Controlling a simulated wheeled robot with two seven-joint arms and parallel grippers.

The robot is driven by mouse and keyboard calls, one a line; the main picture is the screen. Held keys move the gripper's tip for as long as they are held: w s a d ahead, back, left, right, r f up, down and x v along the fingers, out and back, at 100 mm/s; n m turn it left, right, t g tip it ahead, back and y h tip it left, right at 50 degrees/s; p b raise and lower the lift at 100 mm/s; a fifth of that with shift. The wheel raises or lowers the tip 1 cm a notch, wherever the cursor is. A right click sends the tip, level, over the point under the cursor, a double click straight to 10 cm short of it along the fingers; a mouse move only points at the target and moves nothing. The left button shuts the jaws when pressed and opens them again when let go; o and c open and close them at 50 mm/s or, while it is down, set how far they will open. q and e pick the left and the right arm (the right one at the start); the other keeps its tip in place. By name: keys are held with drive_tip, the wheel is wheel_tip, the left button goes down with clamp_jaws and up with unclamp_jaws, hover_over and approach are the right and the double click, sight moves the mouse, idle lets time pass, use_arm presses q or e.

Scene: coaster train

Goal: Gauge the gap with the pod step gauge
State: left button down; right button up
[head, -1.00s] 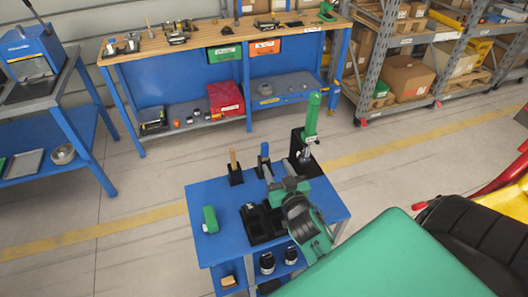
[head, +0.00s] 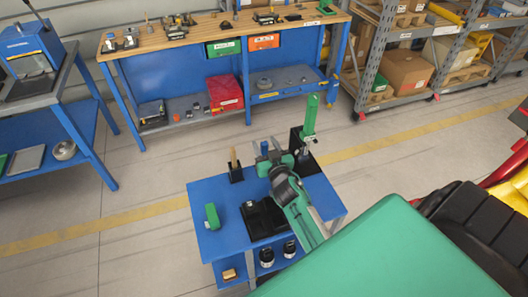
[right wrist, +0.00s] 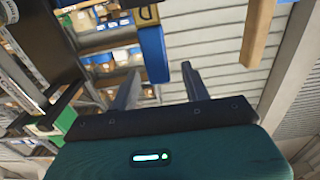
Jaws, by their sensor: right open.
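A small blue cart (head: 225,190) carries the tools; I cannot tell by label which one is the pod step gauge. A blue-handled tool (head: 264,147) stands upright at the cart's back edge, and its blue handle (right wrist: 155,53) shows in the right wrist view. My right gripper (head: 270,154) is open and empty close to that handle. In the right wrist view its fingers (right wrist: 160,78) point toward the handle, with no contact visible. A tall green tool (head: 310,118) stands in a black holder (head: 297,140) to the right. My left gripper is not in view.
A wooden-handled tool (head: 234,157) stands left of the blue one; its handle (right wrist: 258,30) shows in the wrist view. A green block-shaped item (head: 212,216) and a black tray (head: 256,224) lie on the cart. A workbench (head: 215,40) is behind, with open floor between.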

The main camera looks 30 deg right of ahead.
clamp_jaws()
idle(0.3)
wheel_tip(320, 180, up, 20)
drive_tip(key=b, duration=0.1)
idle(0.5)
